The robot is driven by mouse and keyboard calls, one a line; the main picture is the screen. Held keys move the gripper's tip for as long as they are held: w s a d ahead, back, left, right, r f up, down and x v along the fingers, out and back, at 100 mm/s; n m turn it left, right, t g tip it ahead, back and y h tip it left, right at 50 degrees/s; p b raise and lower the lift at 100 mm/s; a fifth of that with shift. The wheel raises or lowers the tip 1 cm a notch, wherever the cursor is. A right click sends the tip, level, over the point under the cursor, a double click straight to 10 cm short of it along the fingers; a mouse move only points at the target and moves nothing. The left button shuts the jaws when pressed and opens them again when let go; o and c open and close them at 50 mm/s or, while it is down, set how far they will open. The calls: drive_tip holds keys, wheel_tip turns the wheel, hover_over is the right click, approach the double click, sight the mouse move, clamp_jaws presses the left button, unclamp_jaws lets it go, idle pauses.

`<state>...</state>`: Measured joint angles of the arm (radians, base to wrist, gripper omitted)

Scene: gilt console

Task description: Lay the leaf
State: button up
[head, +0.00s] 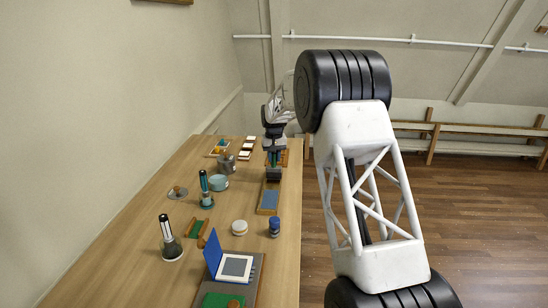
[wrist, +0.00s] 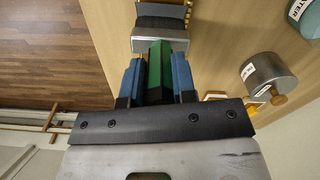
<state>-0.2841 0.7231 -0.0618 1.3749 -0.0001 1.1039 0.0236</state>
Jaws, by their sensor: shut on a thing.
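My gripper (head: 273,158) is over the far right part of the table, its jaws pointing down. In the wrist view its blue fingers (wrist: 158,78) are shut on the green handle (wrist: 160,65) of what looks like a wide flat brush, with a silver band (wrist: 147,38) and a black end (wrist: 162,22). The black end (head: 273,174) hangs over the far part of a wooden tray with a blue pad (head: 270,199); I cannot tell whether it touches. An open blue booklet (head: 213,254) with a pale grey square (head: 236,267) lies near the front. I cannot tell whether that square is leaf.
A green pad (head: 222,301) lies at the front edge. Bare wood lies along the left.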

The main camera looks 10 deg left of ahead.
drive_tip(key=shift+f, duration=0.5)
idle(1.7)
drive_tip(key=shift+r, duration=0.1)
drive_tip(key=shift+r, duration=3.5)
